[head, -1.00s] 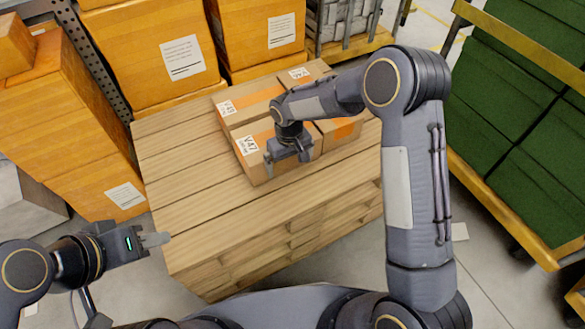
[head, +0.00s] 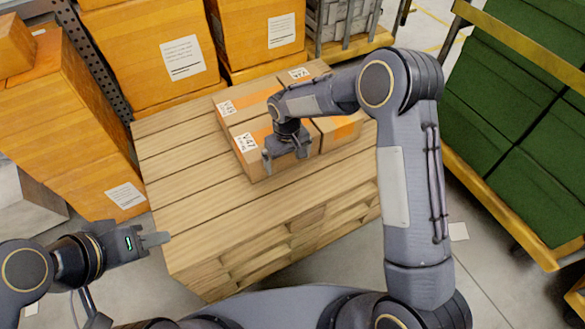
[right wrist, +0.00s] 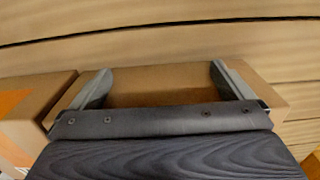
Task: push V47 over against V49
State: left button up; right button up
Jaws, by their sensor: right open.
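The V47 carton (head: 249,162) is a brown box with orange tape and a white label, at the front left of a carton group on the wooden stack. A carton (head: 232,121) lies behind it, another (head: 305,74) at the back right, and one (head: 341,131) to its right. Their small labels are too blurred to tell which is V49. My right gripper (head: 286,157) is open at V47's near side; contact is unclear. In the right wrist view its fingers (right wrist: 160,72) are spread over a brown carton (right wrist: 160,88). My left gripper (head: 156,240) is away from the cartons, its jaw gap unclear.
The stack's planks (head: 190,215) are bare at the left and front of the cartons. Orange boxes (head: 160,50) stand behind and to the left. A yellow-framed cart with green bales (head: 510,110) stands at the right.

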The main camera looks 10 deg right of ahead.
jog(key=shift+w+a, duration=0.1)
jog(key=shift+w, duration=0.15)
jog(key=shift+s+d, duration=0.25)
jog(key=shift+s, duration=0.5)
jog(key=shift+s+d, duration=0.25)
jog(key=shift+s, duration=0.45)
notch_tip(320, 180, up, 13)
jog(key=p, duration=0.9)
